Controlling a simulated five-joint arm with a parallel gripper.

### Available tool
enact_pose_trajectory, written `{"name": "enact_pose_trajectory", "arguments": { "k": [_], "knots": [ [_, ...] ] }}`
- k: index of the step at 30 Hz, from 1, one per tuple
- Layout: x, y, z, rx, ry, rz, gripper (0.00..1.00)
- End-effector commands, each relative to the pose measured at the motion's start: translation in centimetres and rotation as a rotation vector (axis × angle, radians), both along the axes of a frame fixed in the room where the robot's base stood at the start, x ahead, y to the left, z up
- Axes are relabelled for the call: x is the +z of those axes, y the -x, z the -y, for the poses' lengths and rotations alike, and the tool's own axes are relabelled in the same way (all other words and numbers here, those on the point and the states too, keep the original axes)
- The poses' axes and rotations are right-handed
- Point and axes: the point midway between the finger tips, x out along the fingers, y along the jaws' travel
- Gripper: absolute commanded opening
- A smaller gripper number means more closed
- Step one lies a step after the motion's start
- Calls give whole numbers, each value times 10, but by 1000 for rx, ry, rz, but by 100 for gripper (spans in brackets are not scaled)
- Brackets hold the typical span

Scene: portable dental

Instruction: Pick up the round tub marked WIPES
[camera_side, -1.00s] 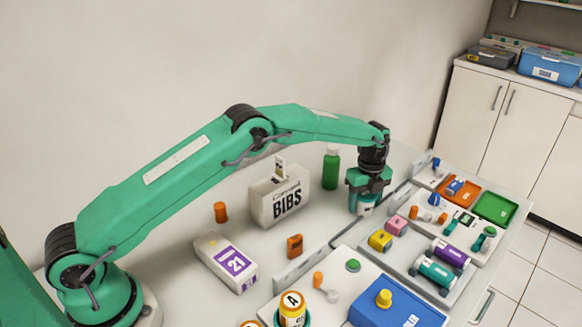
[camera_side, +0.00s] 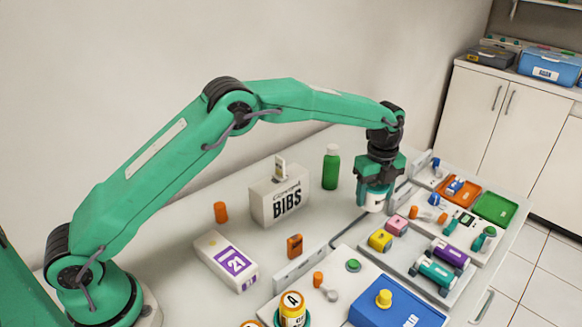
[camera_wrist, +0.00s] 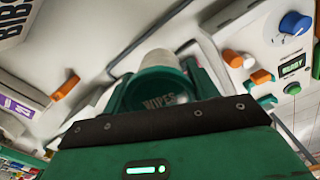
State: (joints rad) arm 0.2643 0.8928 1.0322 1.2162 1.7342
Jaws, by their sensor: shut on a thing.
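The round tub marked WIPES (camera_wrist: 158,92) is white and green and sits between the jaws in the wrist view, its lettering facing the camera. In the side view the lower part of the tub (camera_side: 375,203) shows below the jaws, the rest hidden by them. My gripper (camera_side: 376,192) is shut on the tub. It holds the tub above the worktop, behind the tray with the yellow and pink blocks. The jaws also show on both sides of the tub in the wrist view (camera_wrist: 160,95).
A white BIBS box (camera_side: 279,197) and a green bottle (camera_side: 331,169) stand left of my gripper. Trays with yellow and pink blocks (camera_side: 381,240), small parts, an orange tray (camera_side: 463,191) and a green tray (camera_side: 494,207) lie to the right.

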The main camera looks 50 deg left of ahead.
Motion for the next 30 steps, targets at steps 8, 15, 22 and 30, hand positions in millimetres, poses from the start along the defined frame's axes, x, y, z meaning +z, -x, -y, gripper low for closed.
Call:
{"name": "enact_pose_trajectory", "arguments": {
  "k": [8, 15, 22, 30],
  "knots": [
    [25, 27, 31, -2, 0, 1, 34],
    [33, 37, 42, 0, 0, 0, 34],
    [34, 38, 43, 1, 0, 0, 34],
    [34, 38, 43, 1, 0, 0, 34]
  ]
}}
